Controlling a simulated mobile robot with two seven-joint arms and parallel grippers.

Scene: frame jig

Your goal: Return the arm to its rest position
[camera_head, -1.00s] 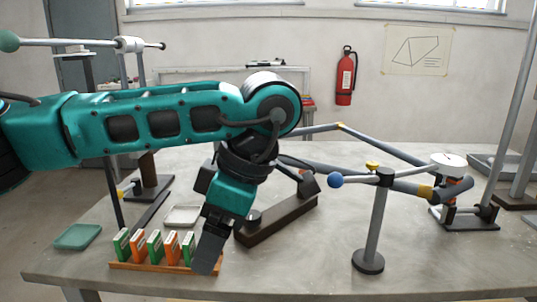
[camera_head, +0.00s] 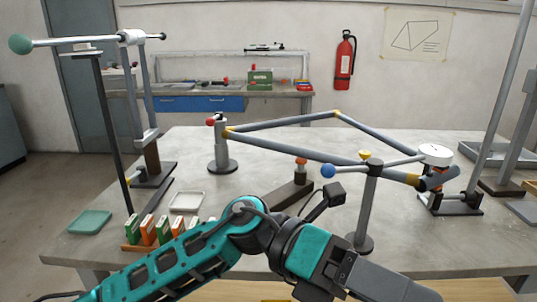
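My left arm, teal and black, comes in from the bottom left and crosses the lower part of the head view. Its dark grey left gripper (camera_head: 393,283) points to the lower right, in front of the table's near edge. It is apart from the jig's stand and tubes. From this side I cannot make out a gap between the fingers, and no object shows in them. The arm hides part of the table's front edge and the lower part of the rack of green and orange blocks (camera_head: 148,232). My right gripper is not in view.
A grey tube frame (camera_head: 300,150) rests above the table (camera_head: 420,245). A post with a blue-knobbed rod (camera_head: 369,205) stands just behind my gripper. A tall stand with a green-knobbed rod (camera_head: 80,40) is at left. A green tray (camera_head: 90,222) and white tray (camera_head: 187,201) lie on the table.

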